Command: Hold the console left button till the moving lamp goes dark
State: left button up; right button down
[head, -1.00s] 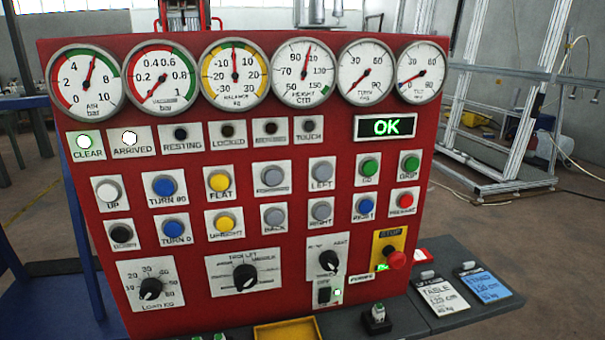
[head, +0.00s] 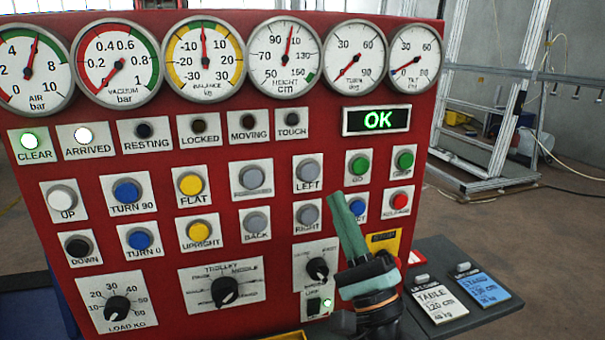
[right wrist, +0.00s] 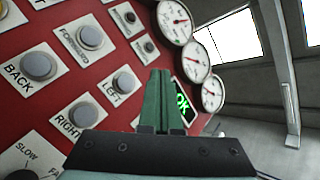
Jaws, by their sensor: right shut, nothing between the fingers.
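The red console (head: 290,215) fills much of the head view. Its grey left button (head: 309,171) is uncovered, and it also shows in the right wrist view (right wrist: 123,80). The moving lamp (head: 248,121) is dark. My right gripper (head: 338,198) is shut and empty, with its green fingers pointing up in front of the console's lower right part. Its tips appear below and right of the left button, apart from it. In the right wrist view the shut fingers (right wrist: 158,75) show right of the left button. My left gripper is not in view.
The clear lamp (head: 30,140) and arrived lamp (head: 84,135) are lit. The display (head: 377,120) reads OK. The right button (head: 308,215) sits below the left button. My right gripper covers part of the blue button (head: 359,207) and the yellow stop plate (head: 384,241).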

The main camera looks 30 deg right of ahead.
aim_at(310, 172)
jog(key=shift+w+d+b, duration=0.25)
jog(key=shift+w+d, duration=0.1)
jog(key=shift+w, duration=1.1)
jog(key=shift+w+d+b, duration=0.3)
jog(key=shift+w, duration=1.1)
jog(key=shift+w+d+b, duration=0.25)
jog(key=shift+w+d, duration=0.1)
jog(key=shift+w, duration=1.1)
jog(key=shift+f, duration=0.1)
jog(key=shift+w+d, duration=0.1)
jog(key=shift+w, duration=0.3)
